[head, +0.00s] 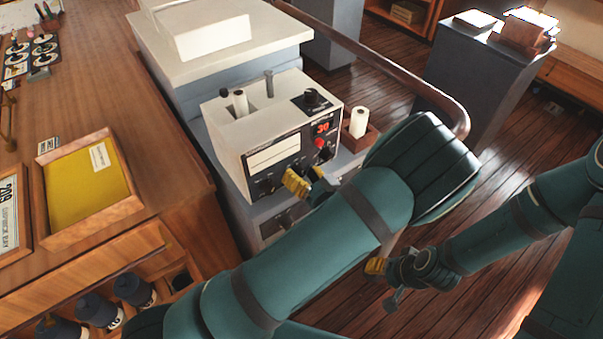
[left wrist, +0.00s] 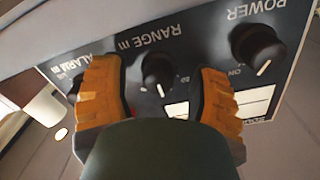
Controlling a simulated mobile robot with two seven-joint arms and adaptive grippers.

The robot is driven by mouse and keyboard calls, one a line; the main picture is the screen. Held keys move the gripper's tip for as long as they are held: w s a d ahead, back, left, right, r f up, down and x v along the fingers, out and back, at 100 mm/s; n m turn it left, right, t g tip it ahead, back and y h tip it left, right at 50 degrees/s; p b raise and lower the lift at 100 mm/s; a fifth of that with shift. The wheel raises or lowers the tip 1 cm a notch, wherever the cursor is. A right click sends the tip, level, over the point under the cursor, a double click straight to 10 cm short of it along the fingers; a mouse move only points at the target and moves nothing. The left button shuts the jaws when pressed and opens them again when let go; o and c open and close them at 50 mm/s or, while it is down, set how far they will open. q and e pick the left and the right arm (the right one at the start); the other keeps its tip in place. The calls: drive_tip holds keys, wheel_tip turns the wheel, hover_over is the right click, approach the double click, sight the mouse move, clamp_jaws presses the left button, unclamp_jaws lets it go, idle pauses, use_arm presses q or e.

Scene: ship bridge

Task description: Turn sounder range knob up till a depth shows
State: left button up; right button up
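The sounder (head: 228,150) is a pale box with a dark front panel. A small display (head: 322,127) on it shows red digits that look like 30. The range knob (left wrist: 157,72) is black with a white pointer line, seen upside down under the label RANGE m in the left wrist view. My left gripper (head: 297,182) is at the panel and hides part of it in the head view. Its yellow fingers (left wrist: 163,103) are open, one on each side of the range knob, with visible gaps. My right gripper (head: 376,266) hangs low at the right, its opening unclear.
The power knob (left wrist: 258,48) sits close to the range knob. The alarm knob is partly behind a finger. A paper roll (head: 359,122) and curved handrail (head: 440,98) stand right of the sounder. A wooden chart counter (head: 110,85) runs along the left.

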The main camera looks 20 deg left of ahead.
use_arm(q)
drive_tip(key=shift+d, duration=0.1)
drive_tip(key=v, duration=0.7)
drive_tip(key=shift+s+d, duration=0.15)
idle(0.4)
